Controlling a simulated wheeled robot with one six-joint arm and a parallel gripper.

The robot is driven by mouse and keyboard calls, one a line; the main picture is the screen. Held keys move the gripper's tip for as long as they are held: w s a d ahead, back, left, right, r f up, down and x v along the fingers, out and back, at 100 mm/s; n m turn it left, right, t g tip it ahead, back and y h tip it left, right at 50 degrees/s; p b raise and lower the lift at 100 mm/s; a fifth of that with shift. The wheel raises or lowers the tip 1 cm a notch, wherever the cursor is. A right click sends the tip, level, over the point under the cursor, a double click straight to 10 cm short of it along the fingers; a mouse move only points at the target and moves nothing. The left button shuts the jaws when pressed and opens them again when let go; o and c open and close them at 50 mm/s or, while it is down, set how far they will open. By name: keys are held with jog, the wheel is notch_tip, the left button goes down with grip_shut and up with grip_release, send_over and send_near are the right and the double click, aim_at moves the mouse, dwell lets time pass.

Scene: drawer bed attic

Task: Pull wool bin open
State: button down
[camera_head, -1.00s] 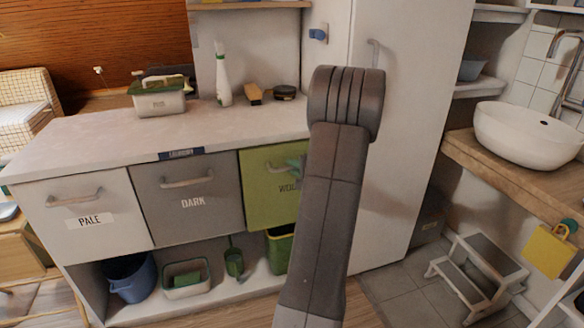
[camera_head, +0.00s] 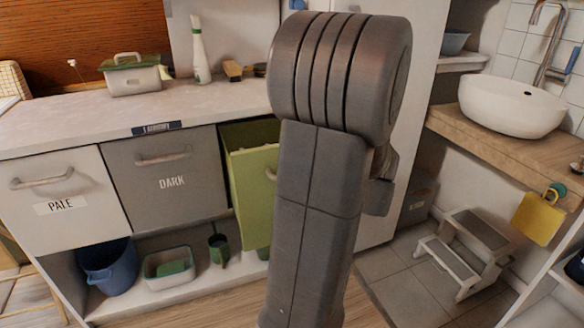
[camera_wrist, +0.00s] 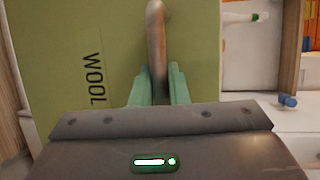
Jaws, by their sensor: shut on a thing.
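The green wool bin (camera_head: 254,190) stands tilted out at its top under the counter, with its dark inside (camera_head: 250,133) showing behind the front. My arm hides its right part in the head view. In the wrist view, the green front (camera_wrist: 60,70) with the word WOOL fills the left and middle. My gripper (camera_wrist: 158,85), with green fingers, is shut on the bin's handle (camera_wrist: 157,40), one finger on each side of the bar. In the head view my arm hides the gripper, and only a bit of the handle (camera_head: 270,174) shows.
The grey DARK bin (camera_head: 170,190) and white PALE bin (camera_head: 60,205) are shut to the left. A step stool (camera_head: 465,250) stands at the right on open floor.

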jog(key=shift+s+d+b, duration=0.15)
jog(key=shift+s+d, duration=0.15)
jog(key=shift+s, duration=0.6)
jog(key=shift+s+d+b, duration=0.15)
jog(key=shift+s+d, duration=0.1)
jog(key=shift+s, duration=0.7)
jog(key=shift+s+d+b, duration=0.15)
jog(key=shift+s+d, duration=0.15)
jog(key=shift+s, duration=0.6)
jog(key=c, duration=1.4)
grip_release()
jog(key=p+v, duration=0.3)
jog(key=v, duration=1)
jog(key=shift+s+d, duration=0.25)
